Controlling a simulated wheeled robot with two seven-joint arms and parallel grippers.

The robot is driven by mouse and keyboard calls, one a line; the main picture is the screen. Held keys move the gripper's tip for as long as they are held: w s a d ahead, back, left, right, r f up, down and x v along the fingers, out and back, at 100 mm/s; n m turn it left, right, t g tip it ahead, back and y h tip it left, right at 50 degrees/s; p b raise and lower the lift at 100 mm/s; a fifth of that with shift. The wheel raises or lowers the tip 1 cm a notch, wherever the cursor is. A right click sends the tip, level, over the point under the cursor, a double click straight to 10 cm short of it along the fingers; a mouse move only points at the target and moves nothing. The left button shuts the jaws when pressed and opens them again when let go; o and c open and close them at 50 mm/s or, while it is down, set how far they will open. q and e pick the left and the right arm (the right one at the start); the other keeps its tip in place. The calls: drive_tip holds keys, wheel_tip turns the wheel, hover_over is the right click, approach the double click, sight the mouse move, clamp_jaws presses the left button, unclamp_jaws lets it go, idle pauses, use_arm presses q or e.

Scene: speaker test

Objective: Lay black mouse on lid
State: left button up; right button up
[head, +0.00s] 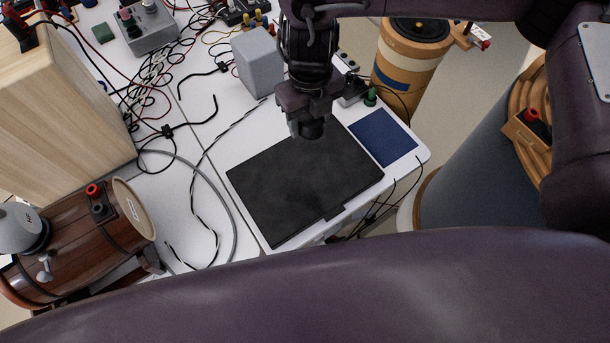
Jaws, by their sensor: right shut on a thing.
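The lid (290,190) is the flat black top of a closed, laptop-like slab lying on the white table. My right gripper (307,122) points down over the far edge of the lid. It is shut on a small dark rounded thing, the black mouse (313,130), which is mostly hidden by the fingers. I cannot tell whether the mouse touches the lid or hangs just above it. The middle and near part of the lid are bare. My left gripper is not in view.
A dark blue pad (384,137) lies right of the lid. A grey box (258,62) stands behind it. Black cables (196,190) run along its left side. A wooden barrel-like device (80,240) and a wooden cabinet (60,100) stand left. An orange-brown cylinder (408,62) stands beyond the table's right edge.

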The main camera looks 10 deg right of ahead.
drive_tip(key=shift+s+f+n, duration=0.2)
drive_tip(key=shift+s+n, duration=0.1)
drive_tip(key=shift+s, duration=0.1)
drive_tip(key=b, duration=0.2)
hover_over(308, 177)
wheel_tip(308, 177, down, 15)
drive_tip(key=shift+s, duration=0.1)
wheel_tip(308, 177, down, 4)
drive_tip(key=shift+f+b, duration=0.25)
drive_tip(key=shift+b, duration=0.4)
drive_tip(key=shift+f, duration=0.15)
drive_tip(key=shift+f, duration=0.15)
drive_tip(key=o, duration=1)
